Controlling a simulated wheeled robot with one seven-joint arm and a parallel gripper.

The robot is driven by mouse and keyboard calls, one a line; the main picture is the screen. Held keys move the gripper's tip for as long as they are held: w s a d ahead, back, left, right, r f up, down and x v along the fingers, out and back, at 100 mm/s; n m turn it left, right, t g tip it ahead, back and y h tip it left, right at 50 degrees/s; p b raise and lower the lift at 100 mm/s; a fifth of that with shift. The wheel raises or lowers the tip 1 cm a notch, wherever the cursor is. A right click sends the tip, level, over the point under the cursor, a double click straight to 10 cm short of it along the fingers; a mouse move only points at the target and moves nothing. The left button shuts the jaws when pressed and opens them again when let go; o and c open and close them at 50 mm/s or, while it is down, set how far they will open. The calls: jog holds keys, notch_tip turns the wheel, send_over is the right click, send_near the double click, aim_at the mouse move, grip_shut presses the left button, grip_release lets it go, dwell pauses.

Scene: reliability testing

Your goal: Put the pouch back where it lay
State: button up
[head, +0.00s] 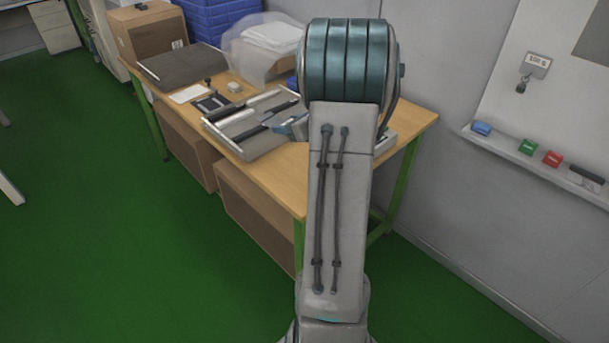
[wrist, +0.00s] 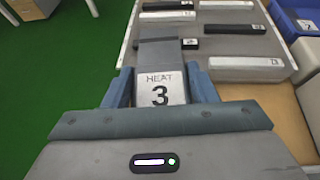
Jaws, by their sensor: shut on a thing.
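The pouch (wrist: 158,52) is a flat grey strip with a pale end marked "HEAT 3" in the wrist view. My gripper (wrist: 160,86) has its blue fingers on both sides of that marked end and is shut on it. The pouch's far end reaches over the tray (head: 225,144), among the black and pale strips there. I cannot tell whether it touches the tray. In the head view my gripper (head: 291,127) is at the tray's right side, partly behind my arm, and the pouch cannot be made out clearly.
The tray holds several strips, including a black one (wrist: 235,28) and a pale one (wrist: 246,66). On the wooden table (head: 268,178) are a dark flat case (head: 180,66) and a clear bag (head: 262,45). Blue bins (head: 215,18) stand behind. A wall borders the right.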

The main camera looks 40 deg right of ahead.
jog(key=s+d+f+m+h+b, duration=0.1)
jog(key=s+d+f+b, duration=0.1)
jog(key=s+d, duration=0.95)
jog(key=w+a+f, duration=0.1)
jog(key=a+f, duration=0.1)
jog(key=a, duration=0.1)
jog(key=w+a+f, duration=0.2)
jog(key=a, duration=0.1)
jog(key=w+a+f+b, duration=0.1)
jog(key=a+f, duration=0.1)
jog(key=a, duration=0.1)
jog(key=shift+w+f, duration=0.15)
jog(key=shift+f, duration=0.1)
jog(key=shift+f+b, duration=0.3)
jog(key=shift+f, duration=1.7)
jog(key=shift+f, duration=0.1)
jog(key=shift+f, duration=0.15)
jog(key=o, duration=1)
